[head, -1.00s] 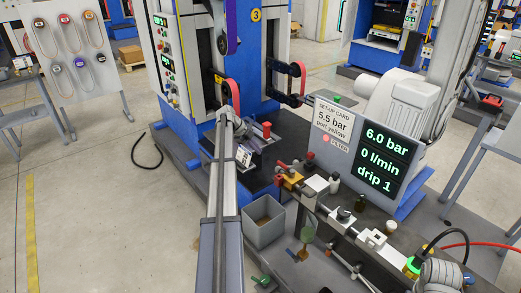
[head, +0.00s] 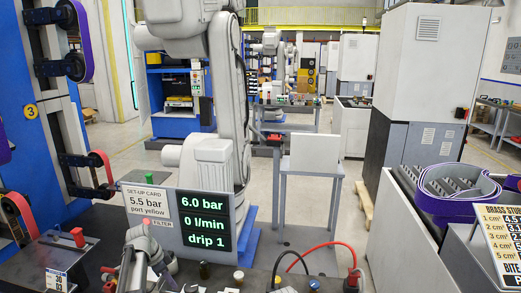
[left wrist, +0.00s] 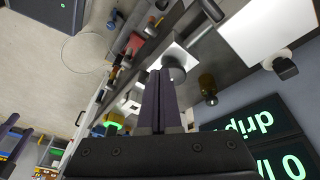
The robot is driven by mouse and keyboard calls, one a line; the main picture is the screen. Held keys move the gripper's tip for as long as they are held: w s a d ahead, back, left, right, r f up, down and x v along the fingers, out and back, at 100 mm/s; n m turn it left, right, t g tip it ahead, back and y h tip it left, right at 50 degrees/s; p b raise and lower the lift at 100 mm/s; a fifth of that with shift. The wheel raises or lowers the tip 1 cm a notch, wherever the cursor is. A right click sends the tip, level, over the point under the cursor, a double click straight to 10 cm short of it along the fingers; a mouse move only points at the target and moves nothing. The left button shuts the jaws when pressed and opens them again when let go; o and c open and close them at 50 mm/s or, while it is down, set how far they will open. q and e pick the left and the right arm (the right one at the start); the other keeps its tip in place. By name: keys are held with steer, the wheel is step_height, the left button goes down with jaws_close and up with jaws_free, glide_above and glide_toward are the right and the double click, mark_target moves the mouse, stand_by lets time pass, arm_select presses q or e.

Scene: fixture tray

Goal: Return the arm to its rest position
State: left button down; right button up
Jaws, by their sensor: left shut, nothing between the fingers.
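My left gripper (head: 128,262) is at the lower left of the head view, close to the fixture in front of the display panel (head: 205,222). In the left wrist view its two dark fingers (left wrist: 155,88) are together, with nothing between them. They overlap the view of a white block with a dark round part (left wrist: 173,62); I cannot tell whether they touch it. My right gripper is in neither view now.
The panel reads 6.0 bar, 0 l/min, drip 1. A set-up card (head: 148,206) says 5.5 bar, port yellow. A small amber bottle (left wrist: 208,88) stands beside the fixture. A black cable (head: 290,257) and red hose (head: 335,246) arch at the front. Purple belts (head: 455,195) lie at right.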

arm_select(q)
steer(key=s+d+n+g+y, duration=0.1)
steer(key=s+d+n+y, duration=0.3)
steer(key=s+d, duration=1.9)
steer(key=d+n, duration=0.3)
steer(key=shift+s+d+f+g+y, duration=0.2)
steer(key=shift+f+g+y, duration=0.1)
steer(key=shift+f, duration=0.05)
